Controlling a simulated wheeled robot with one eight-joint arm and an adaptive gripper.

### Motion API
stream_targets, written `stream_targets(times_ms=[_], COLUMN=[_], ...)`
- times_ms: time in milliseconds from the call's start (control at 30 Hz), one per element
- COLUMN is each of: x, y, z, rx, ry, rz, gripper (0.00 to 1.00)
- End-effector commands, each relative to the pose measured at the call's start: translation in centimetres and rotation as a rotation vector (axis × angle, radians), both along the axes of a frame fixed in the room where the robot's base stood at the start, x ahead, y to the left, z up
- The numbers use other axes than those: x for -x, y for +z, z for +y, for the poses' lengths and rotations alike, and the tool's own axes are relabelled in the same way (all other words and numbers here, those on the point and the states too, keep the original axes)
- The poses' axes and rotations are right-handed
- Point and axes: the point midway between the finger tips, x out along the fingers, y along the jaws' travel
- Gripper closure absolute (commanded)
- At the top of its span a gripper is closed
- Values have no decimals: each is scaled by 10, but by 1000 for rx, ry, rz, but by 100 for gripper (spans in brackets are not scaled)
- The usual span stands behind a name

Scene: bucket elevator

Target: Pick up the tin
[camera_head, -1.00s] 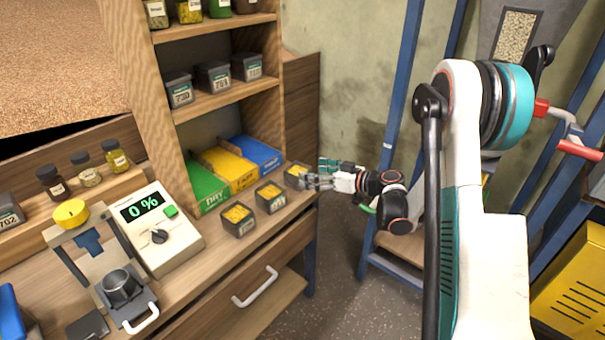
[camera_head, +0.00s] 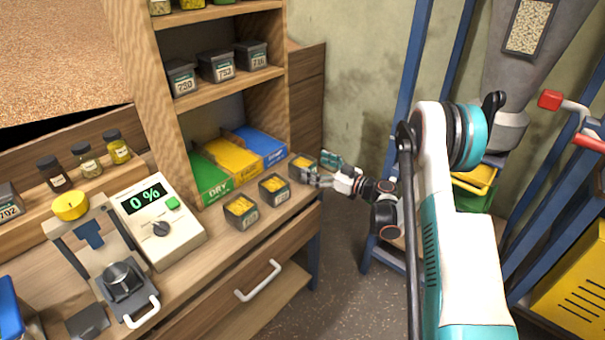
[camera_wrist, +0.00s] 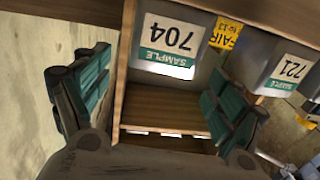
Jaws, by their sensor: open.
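Three grey sample tins with yellow contents stand along the bench edge: a near one (camera_head: 241,210), a middle one (camera_head: 274,188) and a far one (camera_head: 301,168). My gripper (camera_head: 322,172) is open at the far tin's right side, and its fingers partly hide that tin. In the wrist view my gripper (camera_wrist: 161,66) has its two green-padded fingers spread wide. The tin labelled 704 (camera_wrist: 205,25) shows upside down beyond and between them, with no clear contact. The tin labelled 721 (camera_wrist: 268,55) shows to the right, partly behind the right finger.
Green, yellow and blue bins (camera_head: 232,158) stand behind the tins. More labelled tins (camera_head: 218,66) sit on the shelf above. A meter reading 0 % (camera_head: 158,221) is at left. A drawer handle (camera_head: 258,281) juts below the bench. A blue frame (camera_head: 409,75) stands to the right.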

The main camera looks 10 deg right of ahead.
Motion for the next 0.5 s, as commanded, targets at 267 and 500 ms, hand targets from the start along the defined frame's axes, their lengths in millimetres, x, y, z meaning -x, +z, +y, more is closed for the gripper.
stream_targets(times_ms=[267, 500], x=[-12, -37], y=[-3, -6], z=[12, 35], rx=[0, 0], ry=[2, 2], rz=[0, 0], gripper=[13, 13])
